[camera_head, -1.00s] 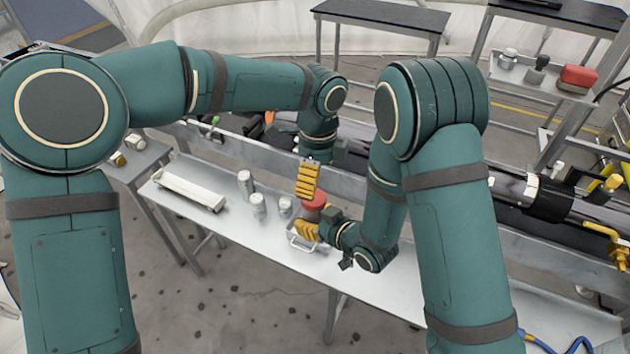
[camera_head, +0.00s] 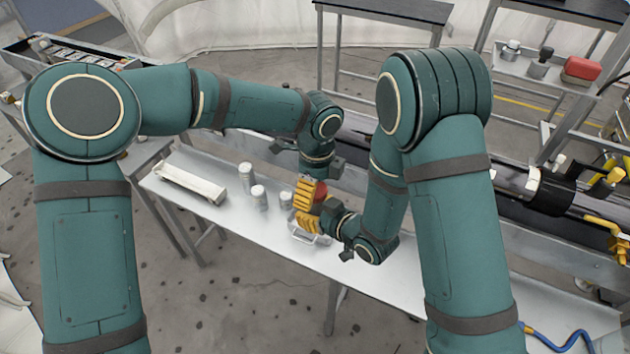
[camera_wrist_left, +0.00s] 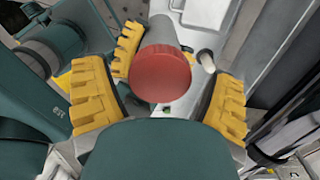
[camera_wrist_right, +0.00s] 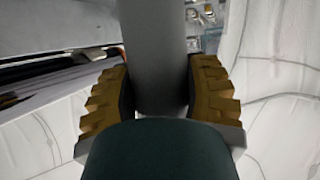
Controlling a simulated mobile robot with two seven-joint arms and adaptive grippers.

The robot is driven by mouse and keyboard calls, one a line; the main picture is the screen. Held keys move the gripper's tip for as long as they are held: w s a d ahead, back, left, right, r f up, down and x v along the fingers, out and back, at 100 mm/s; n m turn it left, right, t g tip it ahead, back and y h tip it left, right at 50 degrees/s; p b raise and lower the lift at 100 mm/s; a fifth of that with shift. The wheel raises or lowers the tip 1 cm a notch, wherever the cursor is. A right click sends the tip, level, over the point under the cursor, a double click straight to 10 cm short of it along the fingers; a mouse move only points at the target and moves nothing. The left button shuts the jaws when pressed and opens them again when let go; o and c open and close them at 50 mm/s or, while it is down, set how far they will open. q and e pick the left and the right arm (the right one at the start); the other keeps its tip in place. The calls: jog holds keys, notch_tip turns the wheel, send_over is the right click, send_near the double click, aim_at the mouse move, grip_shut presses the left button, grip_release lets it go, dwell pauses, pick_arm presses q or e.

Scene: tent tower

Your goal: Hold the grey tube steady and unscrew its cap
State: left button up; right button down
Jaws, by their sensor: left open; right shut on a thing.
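The red cap (camera_head: 320,190) sits on top of the grey tube (camera_wrist_left: 184,32), which is mostly hidden behind the grippers in the head view. The cap shows large in the left wrist view (camera_wrist_left: 160,76), between the spread yellow fingers of my left gripper (camera_wrist_left: 160,103). That gripper is open and is over the cap, with gaps on both sides. My right gripper (camera_head: 307,222) is shut on the tube below the cap. In the right wrist view the grey tube (camera_wrist_right: 158,60) stands between its two fingers.
The tube is above a long light-grey bench (camera_head: 350,262). Several white canisters (camera_head: 259,197) stand close to the left of the grippers, and a long white tray (camera_head: 190,184) lies further left. A metal rail runs behind.

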pick_arm(q)
jog(key=c, duration=1.3)
jog(key=n, duration=0.3)
jog(key=o, duration=1.3)
jog(key=shift+d+r, duration=0.1)
jog(key=shift+r, duration=2.15)
